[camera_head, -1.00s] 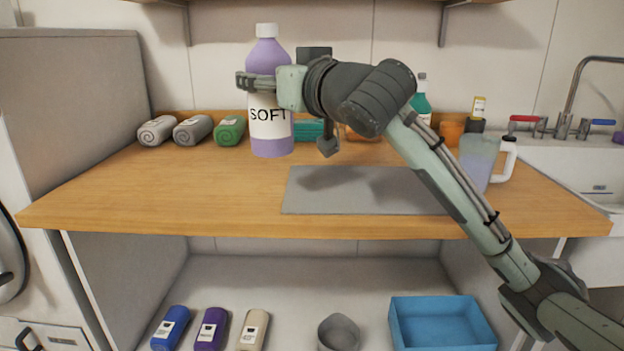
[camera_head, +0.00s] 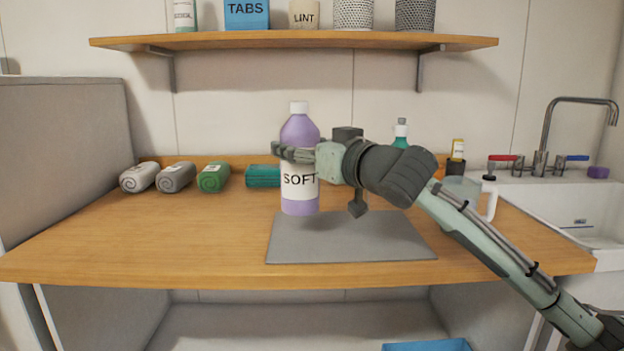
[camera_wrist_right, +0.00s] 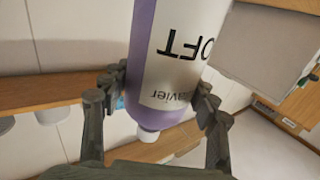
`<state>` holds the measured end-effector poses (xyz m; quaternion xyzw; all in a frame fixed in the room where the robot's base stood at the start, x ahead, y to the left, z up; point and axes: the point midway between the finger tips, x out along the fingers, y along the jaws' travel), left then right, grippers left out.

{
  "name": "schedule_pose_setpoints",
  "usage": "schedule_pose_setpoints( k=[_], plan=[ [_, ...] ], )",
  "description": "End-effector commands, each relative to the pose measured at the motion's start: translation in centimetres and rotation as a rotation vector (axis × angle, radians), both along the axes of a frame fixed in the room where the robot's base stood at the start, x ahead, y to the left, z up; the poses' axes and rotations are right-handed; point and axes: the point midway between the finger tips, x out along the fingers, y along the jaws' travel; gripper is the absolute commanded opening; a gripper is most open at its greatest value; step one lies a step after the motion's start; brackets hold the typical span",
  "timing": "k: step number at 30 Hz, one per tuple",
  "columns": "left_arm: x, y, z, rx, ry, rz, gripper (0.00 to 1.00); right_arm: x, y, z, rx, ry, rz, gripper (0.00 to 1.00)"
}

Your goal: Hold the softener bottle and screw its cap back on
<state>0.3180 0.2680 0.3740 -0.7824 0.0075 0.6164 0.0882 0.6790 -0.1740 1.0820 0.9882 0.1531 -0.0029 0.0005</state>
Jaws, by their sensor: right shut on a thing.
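The softener bottle (camera_head: 300,178) is purple with a white label reading SOFT. It stands upright over the left part of the grey mat (camera_head: 390,242), with its base near the mat's rear edge; I cannot tell whether it touches. A white cap (camera_head: 299,108) sits at its top; how tight it is cannot be told. My right gripper (camera_head: 294,153) is shut around the bottle's upper body, coming from the right. In the right wrist view, the bottle (camera_wrist_right: 165,95) lies between both fingers of the right gripper (camera_wrist_right: 160,97). My left gripper is not in view.
Rolled towels (camera_head: 176,177) and a teal item (camera_head: 262,176) lie at the back left. The sink (camera_head: 575,215) is at right. A shelf (camera_head: 290,43) hangs above. The front left counter is clear.

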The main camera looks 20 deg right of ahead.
Motion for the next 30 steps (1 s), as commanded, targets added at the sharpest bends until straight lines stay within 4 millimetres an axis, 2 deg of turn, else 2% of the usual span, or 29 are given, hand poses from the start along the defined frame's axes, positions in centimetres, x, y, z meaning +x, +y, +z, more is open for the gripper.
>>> schedule_pose_setpoints(
  k=[1,6,17,25,30],
  plan=[
    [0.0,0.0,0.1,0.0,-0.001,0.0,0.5,0.3,-1.0,-0.5,-0.002,-0.001,-0.004,0.0],
    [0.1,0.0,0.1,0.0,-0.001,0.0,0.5,0.8,-2.4,-1.4,0.0,-0.003,0.0,0.0],
    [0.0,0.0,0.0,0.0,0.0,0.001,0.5,0.9,-2.5,-1.5,0.001,-0.004,0.002,0.0],
    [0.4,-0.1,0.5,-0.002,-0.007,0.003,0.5,0.9,-2.5,-5.0,0.0,-0.001,0.001,0.0],
    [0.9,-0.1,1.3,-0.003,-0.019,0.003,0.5,0.8,-2.5,-5.4,0.001,-0.005,0.0,0.0]
  ],
)
